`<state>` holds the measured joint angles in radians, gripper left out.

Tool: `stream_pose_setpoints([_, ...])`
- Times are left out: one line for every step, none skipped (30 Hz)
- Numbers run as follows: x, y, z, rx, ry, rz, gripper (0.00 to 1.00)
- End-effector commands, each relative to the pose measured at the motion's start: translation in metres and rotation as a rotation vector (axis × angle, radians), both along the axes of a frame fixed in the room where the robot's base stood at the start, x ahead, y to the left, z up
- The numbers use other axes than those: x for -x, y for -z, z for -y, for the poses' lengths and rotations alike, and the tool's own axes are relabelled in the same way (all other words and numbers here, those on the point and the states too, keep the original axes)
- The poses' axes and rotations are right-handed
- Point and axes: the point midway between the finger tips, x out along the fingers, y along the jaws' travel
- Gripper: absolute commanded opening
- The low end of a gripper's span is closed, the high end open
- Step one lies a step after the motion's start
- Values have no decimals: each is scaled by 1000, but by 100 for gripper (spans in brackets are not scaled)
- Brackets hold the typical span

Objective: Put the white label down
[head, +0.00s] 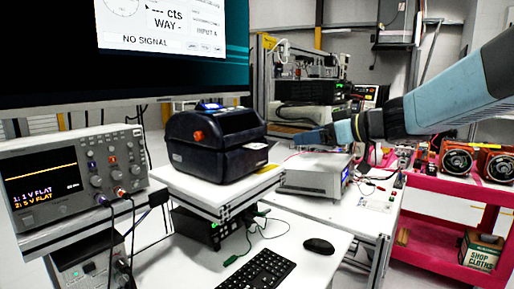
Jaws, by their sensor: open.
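A small white patch that looks like the white label (258,146) shows at the front of the dark label printer (212,142). I cannot tell whether it is loose or still in the printer's slot. My gripper (298,138) reaches in from the right, just right of the printer's front. Its jaws are open and point left towards the printer. The fingertips are small and partly lost against the background, and I see nothing clearly held between them.
The printer stands on a raised white platform (210,192). An oscilloscope (75,180) is at the left, and a large monitor (170,45) hangs above. A keyboard (262,270) and mouse (318,246) lie on the white desk. A pale bench instrument (315,172) stands below my gripper.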

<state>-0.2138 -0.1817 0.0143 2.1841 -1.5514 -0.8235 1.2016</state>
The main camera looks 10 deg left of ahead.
Motion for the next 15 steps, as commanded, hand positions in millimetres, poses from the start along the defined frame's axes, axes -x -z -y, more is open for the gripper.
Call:
stream_pose_setpoints([3,3,-5,3,-33,-16,87])
stream_pose_setpoints([5,4,-7,4,-49,-25,87])
stream_pose_setpoints([6,6,-10,6,-64,-33,87])
stream_pose_setpoints([7,7,-12,7,-72,-37,87])
stream_pose_setpoints([7,8,-14,8,-77,-41,87])
stream_pose_setpoints([6,10,-17,9,-81,-42,87])
stream_pose_setpoints([5,11,-20,8,-81,-43,87])
stream_pose_setpoints([4,12,-24,8,-81,-43,87])
stream_pose_setpoints([2,14,-30,8,-81,-43,87])
stream_pose_setpoints([0,16,-34,8,-81,-43,87])
stream_pose_setpoints([-2,18,-39,9,-80,-43,87])
stream_pose_setpoints([-5,19,-45,7,-79,-42,87])
stream_pose_setpoints([-7,20,-50,7,-80,-42,87])
stream_pose_setpoints([-9,22,-55,8,-80,-43,87])
stream_pose_setpoints([-11,24,-61,7,-79,-42,87])
